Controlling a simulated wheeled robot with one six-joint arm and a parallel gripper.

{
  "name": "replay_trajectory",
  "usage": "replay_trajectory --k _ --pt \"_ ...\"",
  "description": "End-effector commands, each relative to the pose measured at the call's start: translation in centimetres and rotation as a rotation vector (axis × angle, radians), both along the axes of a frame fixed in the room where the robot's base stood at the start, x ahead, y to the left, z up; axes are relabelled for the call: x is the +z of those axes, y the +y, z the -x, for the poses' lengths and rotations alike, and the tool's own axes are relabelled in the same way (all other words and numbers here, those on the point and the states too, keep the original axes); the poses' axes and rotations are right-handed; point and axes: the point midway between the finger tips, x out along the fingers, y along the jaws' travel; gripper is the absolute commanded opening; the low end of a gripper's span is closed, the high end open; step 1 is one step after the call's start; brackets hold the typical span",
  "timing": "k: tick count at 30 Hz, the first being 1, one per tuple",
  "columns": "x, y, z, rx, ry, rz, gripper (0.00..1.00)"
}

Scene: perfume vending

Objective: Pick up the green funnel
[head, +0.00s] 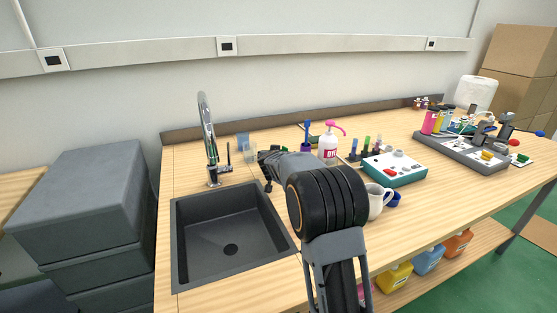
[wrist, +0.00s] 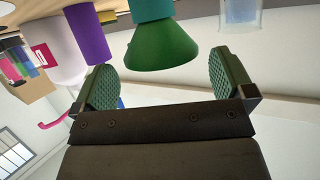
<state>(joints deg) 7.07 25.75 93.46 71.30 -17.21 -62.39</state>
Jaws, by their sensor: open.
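The green funnel (wrist: 162,45) shows in the wrist view, near the top middle, with its wide mouth facing down in the picture. A teal part adjoins its narrow end at the picture's top edge. My gripper (wrist: 160,70) is open, with a green textured pad on each side. The funnel shows between the two pads, toward their tips, with a gap on both sides. In the head view my gripper (head: 268,168) is partly hidden by my arm, beside the sink's back right corner. I cannot make out the funnel there.
A purple item (wrist: 87,33) stands close left of the funnel in the wrist view, and a clear container (wrist: 240,15) to its right. In the head view are the sink (head: 225,235), faucet (head: 208,140), pump bottle (head: 328,145), teal-edged tray (head: 400,177) and white mug (head: 376,202).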

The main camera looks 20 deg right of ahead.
Motion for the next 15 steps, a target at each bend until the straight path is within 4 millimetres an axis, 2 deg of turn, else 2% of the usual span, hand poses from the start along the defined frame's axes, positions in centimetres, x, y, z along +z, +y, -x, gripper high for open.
replay_trajectory --k 6,15 --pt "-0.8 -0.8 -1.7 -0.001 0.0 0.0 1.0" --pt "-0.8 -0.9 -1.9 0.0 -0.001 0.0 0.98"
